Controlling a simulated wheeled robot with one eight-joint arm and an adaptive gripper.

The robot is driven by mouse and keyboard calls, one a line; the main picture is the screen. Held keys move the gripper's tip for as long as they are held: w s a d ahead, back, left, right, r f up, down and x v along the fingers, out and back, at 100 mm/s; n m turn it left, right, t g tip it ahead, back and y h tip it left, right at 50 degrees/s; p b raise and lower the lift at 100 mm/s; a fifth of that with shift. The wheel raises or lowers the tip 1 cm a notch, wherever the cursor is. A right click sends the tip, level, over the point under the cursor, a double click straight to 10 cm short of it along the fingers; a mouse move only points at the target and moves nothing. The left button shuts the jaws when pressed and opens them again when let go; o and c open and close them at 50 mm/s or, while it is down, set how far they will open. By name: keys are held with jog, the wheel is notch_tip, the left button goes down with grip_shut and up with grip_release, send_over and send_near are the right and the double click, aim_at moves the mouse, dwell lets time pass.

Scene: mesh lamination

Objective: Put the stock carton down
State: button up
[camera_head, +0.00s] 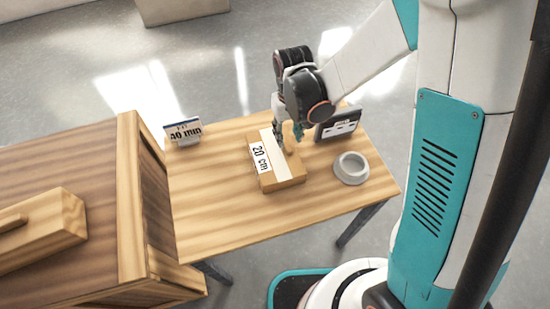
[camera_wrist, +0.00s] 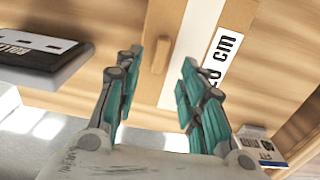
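The stock carton (camera_head: 283,176) is a wooden-brown box with a white strip and a "20 cm" label. It appears to rest flat on the light wooden table (camera_head: 215,205). In the wrist view the carton (camera_wrist: 185,30) is at the top, with a narrow raised wooden bar on it. My gripper (camera_head: 288,134) is at the carton's far end in the head view. In the wrist view my gripper (camera_wrist: 158,78) has its teal-padded fingers spread, one on each side of the bar, with gaps visible. The far end of the carton is partly hidden by my gripper.
A "40 mm" sign (camera_head: 184,132) stands at the table's back left. A dark-framed sign (camera_head: 338,126) stands at the back right, close to my arm. A grey round dish (camera_head: 351,168) sits right of the carton. A wooden cabinet (camera_head: 130,200) borders the left; the table's front left is clear.

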aim_at(287, 146)
notch_tip(287, 146, down, 4)
jog(key=shift+f+b, duration=0.25)
jog(key=shift+b, duration=0.7)
jog(key=shift+r, duration=0.1)
grip_shut()
jog(key=shift+r, duration=0.1)
